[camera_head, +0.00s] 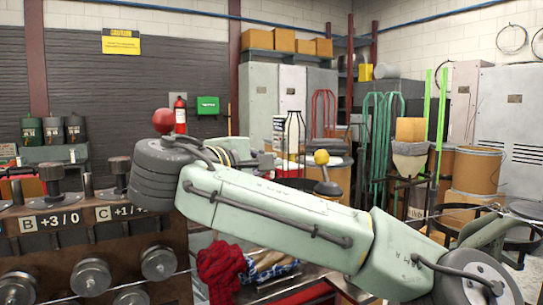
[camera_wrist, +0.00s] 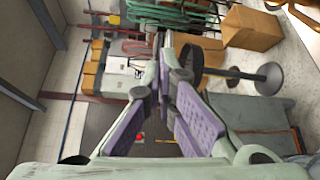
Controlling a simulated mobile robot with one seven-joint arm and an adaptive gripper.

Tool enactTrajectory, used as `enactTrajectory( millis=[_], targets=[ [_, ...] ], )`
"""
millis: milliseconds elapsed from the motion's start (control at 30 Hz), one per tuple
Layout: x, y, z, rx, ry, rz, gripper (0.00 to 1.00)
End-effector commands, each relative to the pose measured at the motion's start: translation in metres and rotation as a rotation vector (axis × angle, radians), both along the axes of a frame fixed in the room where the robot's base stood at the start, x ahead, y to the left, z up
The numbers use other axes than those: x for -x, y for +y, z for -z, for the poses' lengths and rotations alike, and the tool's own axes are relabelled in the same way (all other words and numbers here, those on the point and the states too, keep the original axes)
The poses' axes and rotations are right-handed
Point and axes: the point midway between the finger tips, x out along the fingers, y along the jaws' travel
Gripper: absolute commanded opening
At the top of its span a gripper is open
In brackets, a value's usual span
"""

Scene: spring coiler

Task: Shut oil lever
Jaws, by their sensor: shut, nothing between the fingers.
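A lever that I can name for sure as the oil lever does not show. Two ball knobs stand near my arm in the head view: a red ball (camera_head: 162,121) above the arm's left joint, and a yellow ball (camera_head: 321,157) on a dark stem behind the arm's middle.
At left stands a machine panel (camera_head: 60,222) marked B and C, with several round rollers (camera_head: 90,275). A red cloth (camera_head: 220,268) lies on a bench below my arm. Barrels (camera_head: 477,168), green trolleys (camera_head: 381,135) and grey cabinets (camera_head: 508,115) stand behind.

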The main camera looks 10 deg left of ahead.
Motion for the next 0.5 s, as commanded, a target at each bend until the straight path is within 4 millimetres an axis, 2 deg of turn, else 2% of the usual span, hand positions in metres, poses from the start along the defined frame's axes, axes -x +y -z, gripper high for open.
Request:
enactTrajectory(
  millis=[267, 500],
  targets=[
    [-0.027, -0.011, 0.002, -0.006, 0.007, -0.002, 0.0],
    [-0.072, -0.034, 0.005, 0.001, 0.004, 0.005, 0.0]
  ],
)
